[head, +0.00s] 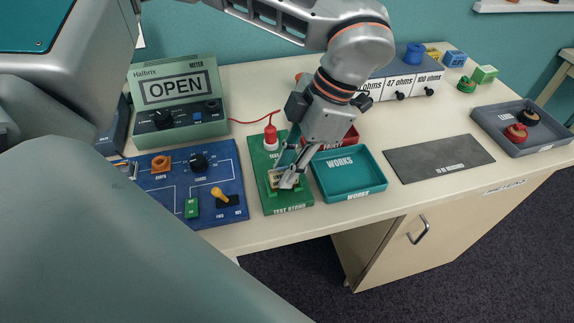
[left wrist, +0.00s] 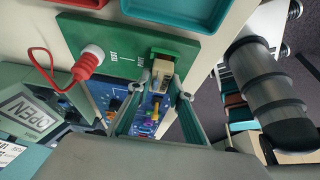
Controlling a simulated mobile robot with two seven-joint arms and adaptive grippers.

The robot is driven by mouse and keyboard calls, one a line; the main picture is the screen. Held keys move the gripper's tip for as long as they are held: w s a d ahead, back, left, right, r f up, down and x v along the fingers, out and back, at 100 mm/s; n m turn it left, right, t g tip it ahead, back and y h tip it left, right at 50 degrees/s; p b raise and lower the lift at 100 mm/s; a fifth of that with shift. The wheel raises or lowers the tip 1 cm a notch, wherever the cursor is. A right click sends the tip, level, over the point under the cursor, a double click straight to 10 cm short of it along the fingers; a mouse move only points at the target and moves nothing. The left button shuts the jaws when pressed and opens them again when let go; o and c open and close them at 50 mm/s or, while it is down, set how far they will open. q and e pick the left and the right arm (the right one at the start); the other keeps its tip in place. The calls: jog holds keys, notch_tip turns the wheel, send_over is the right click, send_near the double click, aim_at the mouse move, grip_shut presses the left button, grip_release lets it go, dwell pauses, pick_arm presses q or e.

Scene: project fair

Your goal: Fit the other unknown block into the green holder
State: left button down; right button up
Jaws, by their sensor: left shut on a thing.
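A beige block (head: 275,179) with a partly readable "UNK" label is between the fingers of my left gripper (head: 287,182), which is shut on it. It is over or in the green holder on the green test stand (head: 263,158). In the left wrist view my fingertips (left wrist: 157,88) are on the block (left wrist: 162,72), and the green holder (left wrist: 172,54) is right behind it. I cannot tell whether the block is fully seated. My fingers hide part of the holder and block. My right gripper is not in view.
A red probe (head: 270,137) stands on the test stand. The meter (head: 178,97) reads "OPEN". The teal WORKS tray (head: 340,188) is empty; the red tray (head: 352,138) behind is partly hidden. The grey mat (head: 438,159) is bare. A blue panel (head: 160,215) lies left.

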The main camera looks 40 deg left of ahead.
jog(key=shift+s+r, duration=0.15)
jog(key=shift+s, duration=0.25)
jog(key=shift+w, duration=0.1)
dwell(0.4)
pick_arm(q)
jog(key=shift+p, duration=0.3)
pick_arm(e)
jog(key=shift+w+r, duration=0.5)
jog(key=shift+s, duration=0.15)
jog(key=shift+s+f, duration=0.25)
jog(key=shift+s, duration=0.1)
pick_arm(q)
jog(key=shift+f, duration=0.35)
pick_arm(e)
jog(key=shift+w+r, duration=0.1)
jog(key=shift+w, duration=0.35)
